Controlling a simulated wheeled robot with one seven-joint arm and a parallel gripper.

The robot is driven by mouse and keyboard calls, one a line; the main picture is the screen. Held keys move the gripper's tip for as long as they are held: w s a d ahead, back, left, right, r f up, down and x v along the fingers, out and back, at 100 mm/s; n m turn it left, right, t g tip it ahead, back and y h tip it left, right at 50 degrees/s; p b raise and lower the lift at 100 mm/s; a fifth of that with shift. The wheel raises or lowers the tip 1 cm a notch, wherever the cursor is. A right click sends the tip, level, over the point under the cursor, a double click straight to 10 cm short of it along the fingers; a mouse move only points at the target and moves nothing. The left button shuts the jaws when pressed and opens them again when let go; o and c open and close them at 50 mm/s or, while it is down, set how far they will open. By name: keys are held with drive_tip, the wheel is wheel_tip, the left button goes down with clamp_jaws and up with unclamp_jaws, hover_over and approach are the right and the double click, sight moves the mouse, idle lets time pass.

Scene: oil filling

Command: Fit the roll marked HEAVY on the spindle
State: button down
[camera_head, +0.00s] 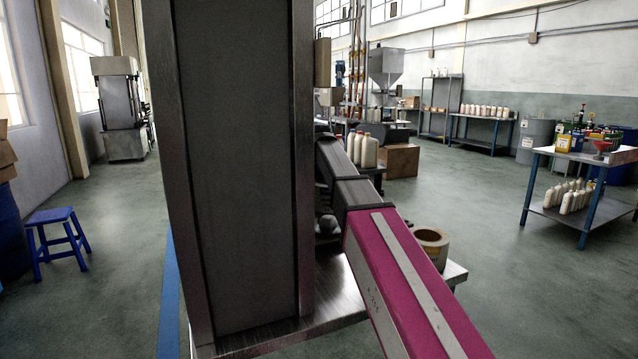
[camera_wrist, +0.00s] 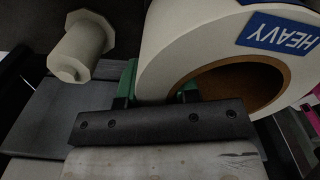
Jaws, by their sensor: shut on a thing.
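The roll marked HEAVY (camera_wrist: 185,35) is white with a brown core and a blue label, and fills the upper right of the wrist view. My gripper (camera_wrist: 160,90) is shut on its wall, with one green-backed finger outside and the other at the core opening. A pale, round stub with a faceted end, which looks like the spindle (camera_wrist: 88,45), stands to the left of the roll. The roll is apart from it, and its core is empty where I can see in. My gripper is hidden in the head view.
In the head view a pale roll with a brown core (camera_head: 432,240) shows by a metal ledge (camera_head: 455,272); its marking is not readable. A blue stool (camera_head: 55,235) stands left. A bench with bottles (camera_head: 585,160) stands right. Open floor lies between.

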drive_tip(key=shift+f, duration=3.35)
drive_tip(key=c, duration=0.8)
unclamp_jaws()
drive_tip(key=shift+f, duration=0.1)
wheel_tip(320, 180, up, 10)
drive_tip(key=shift+f, duration=0.2)
drive_tip(key=shift+r, duration=0.65)
drive_tip(key=shift+s, duration=0.1)
